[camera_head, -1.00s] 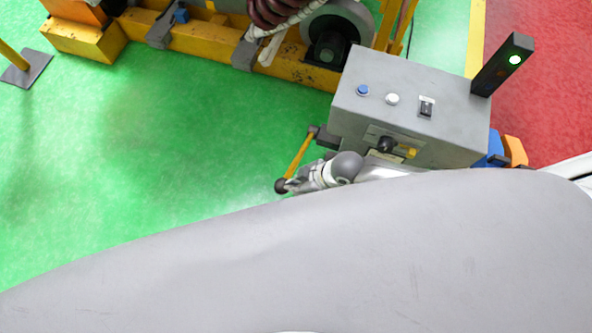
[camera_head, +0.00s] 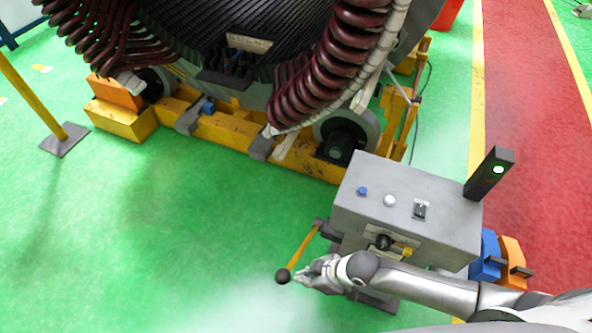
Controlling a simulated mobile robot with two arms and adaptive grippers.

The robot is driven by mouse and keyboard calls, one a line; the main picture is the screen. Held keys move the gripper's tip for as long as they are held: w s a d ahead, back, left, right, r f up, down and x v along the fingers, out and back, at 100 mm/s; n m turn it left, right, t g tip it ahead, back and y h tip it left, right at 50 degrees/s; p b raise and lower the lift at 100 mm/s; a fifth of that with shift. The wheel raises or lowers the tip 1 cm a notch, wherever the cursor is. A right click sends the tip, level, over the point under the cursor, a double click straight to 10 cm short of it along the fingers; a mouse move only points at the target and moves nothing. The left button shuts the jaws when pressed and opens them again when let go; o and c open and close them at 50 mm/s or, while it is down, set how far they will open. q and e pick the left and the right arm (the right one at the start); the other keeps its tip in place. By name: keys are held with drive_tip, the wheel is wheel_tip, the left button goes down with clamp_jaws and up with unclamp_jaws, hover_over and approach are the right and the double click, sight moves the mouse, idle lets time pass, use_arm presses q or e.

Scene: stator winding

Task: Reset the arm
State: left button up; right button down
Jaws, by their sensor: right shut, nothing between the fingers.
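My right arm (camera_head: 425,284) reaches in from the lower right. My right gripper (camera_head: 306,276) is shut and empty, just right of the black knob (camera_head: 283,276) of a yellow lever (camera_head: 301,250). The gripper looks very close to the knob; I cannot tell whether they touch. The lever slants down and left from the side of a grey control box (camera_head: 405,212). The box has a blue button, a white button, a switch and a dark knob on it. My left gripper is out of view.
A large stator with dark red coils (camera_head: 335,50) rests on a yellow roller frame (camera_head: 225,127) behind the box. Blue and orange bins (camera_head: 512,258) stand right of the box. A yellow post (camera_head: 30,95) stands at left. The green floor (camera_head: 150,230) at lower left is clear.

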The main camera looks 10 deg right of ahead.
drive_tip(key=d+f+m+h+b, duration=0.15)
drive_tip(key=d+f, duration=0.25)
drive_tip(key=f, duration=0.4)
drive_tip(key=s+d+f+m+t+h+b, duration=0.1)
drive_tip(key=d+f+m+b, duration=0.2)
drive_tip(key=f, duration=0.4)
drive_tip(key=d+f+m+h+b, duration=0.1)
drive_tip(key=d+f+b, duration=0.1)
drive_tip(key=d+f, duration=0.45)
drive_tip(key=s+f+m+g+h+b, duration=0.1)
drive_tip(key=s+f+m+b, duration=0.1)
drive_tip(key=s+f, duration=0.6)
drive_tip(key=s+d+f+m+g+h+b, duration=0.1)
drive_tip(key=s+f, duration=0.7)
drive_tip(key=s, duration=0.8)
drive_tip(key=shift+s+d+m+g+b, duration=0.35)
drive_tip(key=shift+g+b, duration=0.15)
drive_tip(key=shift+b, duration=0.3)
drive_tip(key=shift+f, duration=0.1)
